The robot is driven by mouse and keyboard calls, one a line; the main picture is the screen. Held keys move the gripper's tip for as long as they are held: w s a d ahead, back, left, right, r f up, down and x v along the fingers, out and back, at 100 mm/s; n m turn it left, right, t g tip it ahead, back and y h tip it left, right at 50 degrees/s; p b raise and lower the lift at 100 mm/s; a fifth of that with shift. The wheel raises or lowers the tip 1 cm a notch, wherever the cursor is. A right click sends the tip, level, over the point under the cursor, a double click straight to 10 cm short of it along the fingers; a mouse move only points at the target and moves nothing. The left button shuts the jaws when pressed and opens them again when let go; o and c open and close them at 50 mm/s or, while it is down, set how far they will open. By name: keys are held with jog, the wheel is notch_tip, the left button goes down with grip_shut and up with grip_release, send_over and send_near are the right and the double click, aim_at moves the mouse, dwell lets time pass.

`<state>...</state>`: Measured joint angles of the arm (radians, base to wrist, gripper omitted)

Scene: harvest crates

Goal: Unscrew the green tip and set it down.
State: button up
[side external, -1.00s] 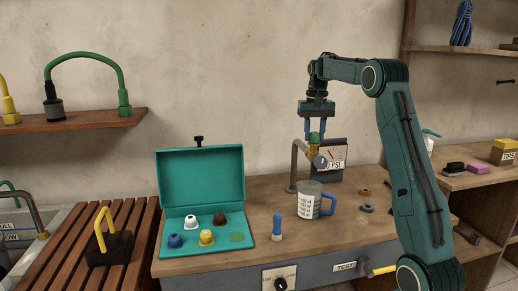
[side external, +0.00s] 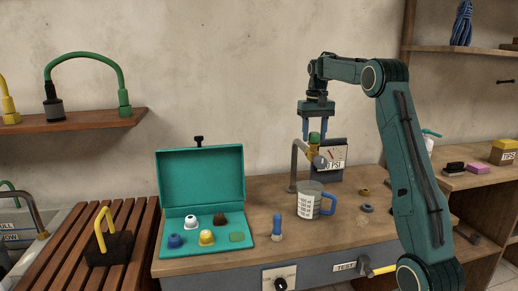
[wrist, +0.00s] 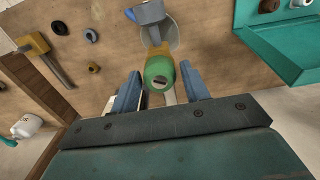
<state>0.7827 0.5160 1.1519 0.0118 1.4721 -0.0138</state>
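The green tip (side external: 314,138) sits on top of the upright brass fitting (side external: 312,150) at the end of the bent pipe. It also shows in the wrist view (wrist: 159,70), with a dark slot in its end. My gripper (side external: 315,134) points down over it. In the wrist view its two blue fingers (wrist: 160,86) stand either side of the tip, with gaps showing, so it is open and holds nothing. The teal case (side external: 201,176) is open, with white, brown, blue and yellow tips and a bare green-marked spot (side external: 237,237).
A measuring cup (side external: 309,201) with a blue handle stands below the fitting. A blue-topped dropper-like piece (side external: 277,227) stands in front. A gauge (side external: 333,158) is behind. Small rings (side external: 366,208) lie on the bench at right. The bench front is partly clear.

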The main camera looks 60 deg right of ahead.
jog(key=shift+m, duration=0.8)
jog(key=shift+m, duration=0.9)
jog(key=shift+m, duration=0.9)
jog(key=shift+m, duration=0.8)
